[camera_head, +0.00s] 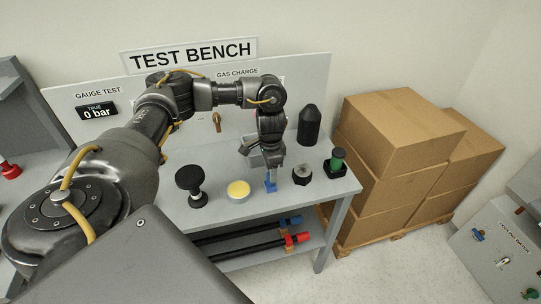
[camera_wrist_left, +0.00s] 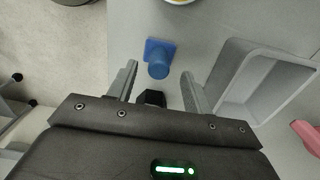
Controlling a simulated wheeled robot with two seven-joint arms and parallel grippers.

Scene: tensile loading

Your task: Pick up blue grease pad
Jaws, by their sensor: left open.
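The blue grease pad (camera_head: 270,184) stands on the bench top near its front edge, partly hidden below my left gripper in the head view. In the left wrist view the pad (camera_wrist_left: 158,58) shows a square blue base and a round blue stem. My left gripper (camera_head: 271,166) points down just above the pad. Whether a finger touches the pad I cannot tell. My right gripper is in neither view.
A yellow disc (camera_head: 238,190) and a black knobbed part (camera_head: 191,186) stand left of the pad. A dark hex nut (camera_head: 302,175), a green-topped part (camera_head: 336,163) and a black cylinder (camera_head: 309,125) stand right. A grey tray (camera_wrist_left: 225,76) lies close beside the fingers.

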